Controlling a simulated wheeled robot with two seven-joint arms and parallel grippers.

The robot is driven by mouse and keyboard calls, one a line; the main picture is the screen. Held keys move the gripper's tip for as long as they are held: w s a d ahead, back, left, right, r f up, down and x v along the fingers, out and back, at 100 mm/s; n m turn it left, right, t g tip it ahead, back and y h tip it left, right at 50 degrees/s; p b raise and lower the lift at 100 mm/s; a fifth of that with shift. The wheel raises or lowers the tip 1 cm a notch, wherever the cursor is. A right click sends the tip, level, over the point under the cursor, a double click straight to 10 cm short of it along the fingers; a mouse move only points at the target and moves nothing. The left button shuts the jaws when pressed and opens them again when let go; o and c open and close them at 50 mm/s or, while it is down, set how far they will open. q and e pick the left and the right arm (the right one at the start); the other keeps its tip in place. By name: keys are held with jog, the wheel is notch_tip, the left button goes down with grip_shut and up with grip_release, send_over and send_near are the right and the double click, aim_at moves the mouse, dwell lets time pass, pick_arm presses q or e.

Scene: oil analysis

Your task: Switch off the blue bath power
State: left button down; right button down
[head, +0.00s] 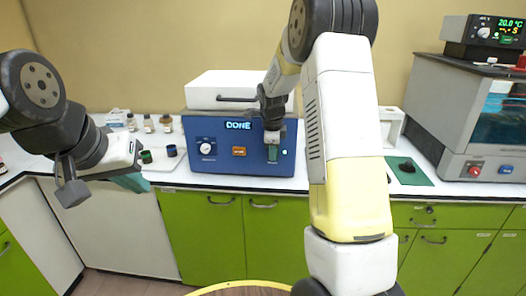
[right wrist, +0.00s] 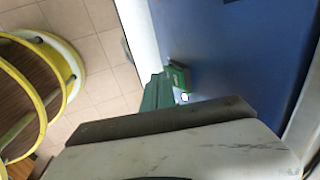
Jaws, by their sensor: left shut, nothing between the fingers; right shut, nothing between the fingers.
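The blue bath (head: 222,170) stands on the counter with "DONE" lit on its front. Its front carries a knob, an orange button and a small lit green lamp (head: 284,152) at the right. My right gripper (head: 272,149) is shut and empty at the right part of this front, over the area of the power switch. In the right wrist view a green block, seemingly the power switch (right wrist: 179,77), sits on the blue panel beside the green fingertips (right wrist: 157,93); I cannot tell whether they touch. My left gripper (head: 132,182) is shut and empty, left of the bath in front of the counter.
Several small bottles (head: 148,124) and dark-capped jars (head: 172,150) stand left of the bath. A grey machine (head: 450,115) with red and blue buttons stands at the right. A black object lies on a green mat (head: 410,177). My right arm hides part of the counter.

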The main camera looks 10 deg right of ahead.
jog(key=shift+w+d+f, duration=0.1)
jog(key=shift+w+f, duration=0.1)
jog(key=shift+r, duration=0.1)
jog(key=shift+r, duration=0.75)
